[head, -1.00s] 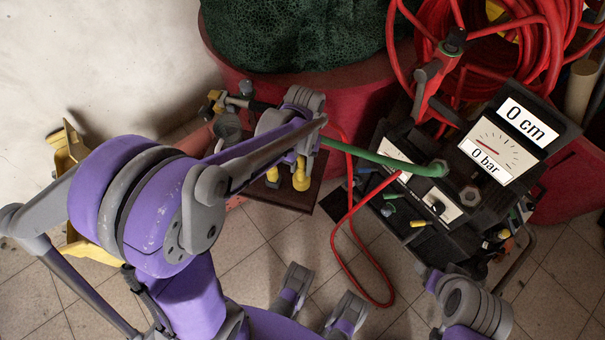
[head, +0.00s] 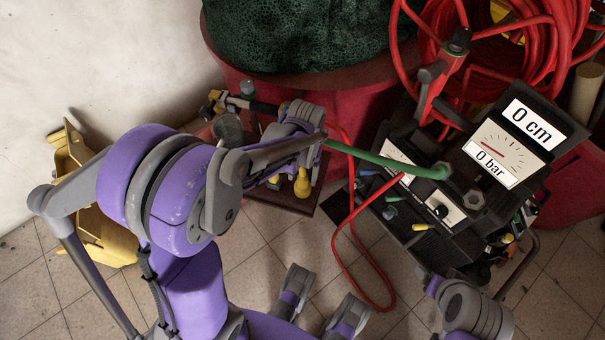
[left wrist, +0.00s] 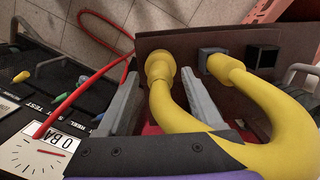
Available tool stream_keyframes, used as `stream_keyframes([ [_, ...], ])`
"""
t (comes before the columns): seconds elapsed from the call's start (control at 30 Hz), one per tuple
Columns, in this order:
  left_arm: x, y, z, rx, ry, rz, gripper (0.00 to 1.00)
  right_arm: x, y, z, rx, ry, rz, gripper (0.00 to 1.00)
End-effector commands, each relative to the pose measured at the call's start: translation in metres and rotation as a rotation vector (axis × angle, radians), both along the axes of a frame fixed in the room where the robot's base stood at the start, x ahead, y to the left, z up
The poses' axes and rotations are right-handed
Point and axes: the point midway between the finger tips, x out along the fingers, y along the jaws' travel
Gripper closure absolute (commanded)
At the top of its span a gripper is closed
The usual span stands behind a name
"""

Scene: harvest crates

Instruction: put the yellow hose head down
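The yellow hose head (left wrist: 163,82) is a forked piece with two rounded ends. In the left wrist view one end lies between my left gripper's (left wrist: 160,88) fingers and the other is to their right. A gap shows between the left finger and the yellow piece; contact at the right finger is unclear. In the head view its yellow ends (head: 302,183) point down over a dark brown board (head: 310,202). My left gripper (head: 300,150) is partly hidden there by its own arm.
A black pump unit (head: 440,205) with gauge, green hose (head: 385,160) and red hose (head: 345,225) stands at the right. Coiled red hose (head: 545,60) is behind it. A yellow crate-like object (head: 100,235) is by the wall.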

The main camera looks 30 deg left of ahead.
Motion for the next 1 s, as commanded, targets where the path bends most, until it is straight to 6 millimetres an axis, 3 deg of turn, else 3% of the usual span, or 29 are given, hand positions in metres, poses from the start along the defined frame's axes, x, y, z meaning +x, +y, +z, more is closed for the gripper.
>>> stream_keyframes([
  [0.33, 0.001, 0.0, 0.012, 0.0, 0.0, 0.0, 0.32, 0.0, 0.0, 0.006, 0.0, -0.002, 0.0, 0.24],
  [0.7, 0.01, 0.002, 0.088, 0.0, -0.001, 0.0, 0.32, 0.001, 0.0, 0.023, 0.0, -0.007, 0.0, 0.24],
  [1.0, 0.012, 0.002, 0.122, 0.001, -0.004, -0.002, 0.32, 0.001, 0.0, 0.028, 0.0, -0.009, 0.0, 0.24],
])
